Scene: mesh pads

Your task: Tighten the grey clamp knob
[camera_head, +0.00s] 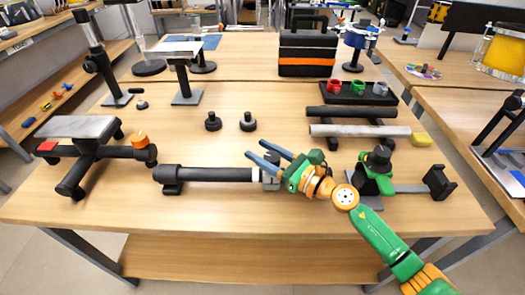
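My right gripper (256,149) reaches in from the lower right over the table. Its two blue fingers are spread apart, with nothing seen between them. A grey clamp piece (269,179) shows just below the fingers, at the right end of a black and light-grey tube (215,174). My gripper partly hides this piece, so I cannot make out a separate knob or tell whether the gripper touches it. My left gripper is not in view.
A black clamp with a bar (440,182) stands right of my gripper. Two rods (360,131) lie behind it. A small stand with an orange knob (139,140) is at the left. Two black knobs (247,122) stand mid-table. The front table edge is clear.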

